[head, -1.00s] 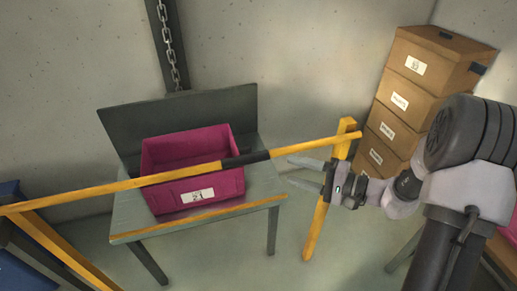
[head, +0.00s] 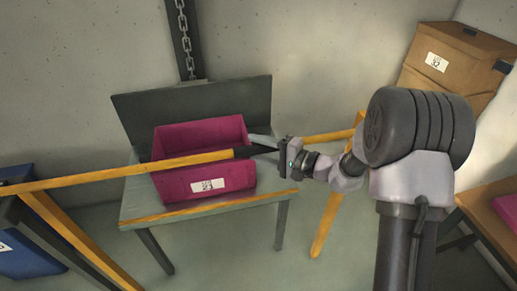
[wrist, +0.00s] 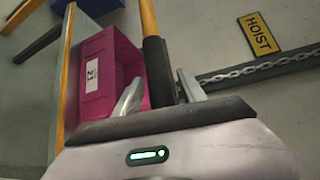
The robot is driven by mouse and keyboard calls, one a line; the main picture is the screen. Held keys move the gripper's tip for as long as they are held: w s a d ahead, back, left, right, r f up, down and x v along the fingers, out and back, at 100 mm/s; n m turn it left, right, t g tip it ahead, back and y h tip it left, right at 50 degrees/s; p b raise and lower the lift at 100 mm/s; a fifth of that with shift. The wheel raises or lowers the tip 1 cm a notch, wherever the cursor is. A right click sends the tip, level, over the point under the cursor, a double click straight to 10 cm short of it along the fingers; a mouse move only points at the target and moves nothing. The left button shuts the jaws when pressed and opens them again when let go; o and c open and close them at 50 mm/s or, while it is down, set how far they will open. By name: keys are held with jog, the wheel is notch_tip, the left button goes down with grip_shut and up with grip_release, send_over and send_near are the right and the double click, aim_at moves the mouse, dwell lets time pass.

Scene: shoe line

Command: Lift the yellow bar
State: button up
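The yellow bar (head: 130,171) spans the head view in front of the table, with its left end on a yellow post (head: 70,235) and its right end by another yellow post (head: 331,215). Its black grip section (wrist: 158,72) shows clearly in the wrist view. My gripper (head: 264,148) is at this black section, and the wrist view shows its fingers (wrist: 160,88) open on either side of it. Small gaps appear between the fingers and the bar. In the head view my gripper hides part of the bar.
A magenta bin (head: 205,182) stands on a grey-green table (head: 275,190) behind the bar. Cardboard boxes (head: 455,75) are stacked at the right. A blue bin (head: 35,260) is at the left. A chain (head: 187,45) and, in the wrist view, a HOIST sign (wrist: 260,33) are on the wall.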

grip_shut()
dwell(1.2)
